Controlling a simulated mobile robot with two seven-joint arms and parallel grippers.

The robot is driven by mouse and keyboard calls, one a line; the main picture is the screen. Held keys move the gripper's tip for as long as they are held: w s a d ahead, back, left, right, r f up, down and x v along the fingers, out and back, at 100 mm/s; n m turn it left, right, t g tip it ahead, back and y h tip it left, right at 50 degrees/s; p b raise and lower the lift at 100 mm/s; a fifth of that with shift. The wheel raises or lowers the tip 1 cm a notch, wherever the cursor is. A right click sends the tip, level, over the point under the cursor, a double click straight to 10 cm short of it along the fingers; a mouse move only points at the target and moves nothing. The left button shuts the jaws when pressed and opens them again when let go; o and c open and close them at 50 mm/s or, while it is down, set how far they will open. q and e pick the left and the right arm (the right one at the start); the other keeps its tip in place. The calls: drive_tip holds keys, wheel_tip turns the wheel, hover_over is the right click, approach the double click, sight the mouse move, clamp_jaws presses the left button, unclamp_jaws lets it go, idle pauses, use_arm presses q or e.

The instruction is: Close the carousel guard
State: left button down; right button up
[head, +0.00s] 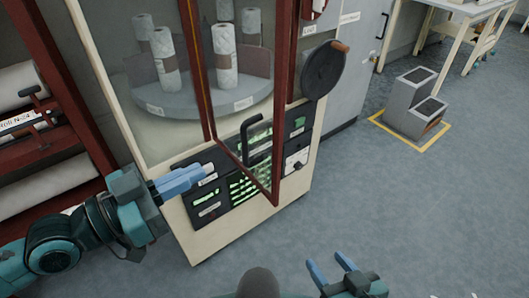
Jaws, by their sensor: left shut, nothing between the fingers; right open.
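The carousel guard (283,100) is a clear panel in a dark red frame with a black handle (258,135). It stands swung out at an angle from the cream cabinet, its lower corner jutting over the control panel. Behind it, the grey carousel (205,110) carries several upright pale rolls. My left gripper (208,168) is shut and empty in front of the cabinet, left of the guard's lower edge; contact with anything cannot be told. My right gripper (328,264) is open and empty at the bottom of the view, over the floor, apart from the guard.
A black control panel (207,205) with green labels is on the cabinet front. A dark handwheel (322,72) projects at its right. A red rack (70,120) with rolls stands at left. Grey steps (408,100) stand inside yellow floor tape. The floor (420,210) at right is clear.

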sight(274, 132)
use_arm(q)
drive_tip(key=p+x, duration=0.3)
drive_tip(key=x, duration=1.1)
drive_tip(key=shift+w+a+f, duration=0.1)
drive_tip(key=shift+w, duration=0.05)
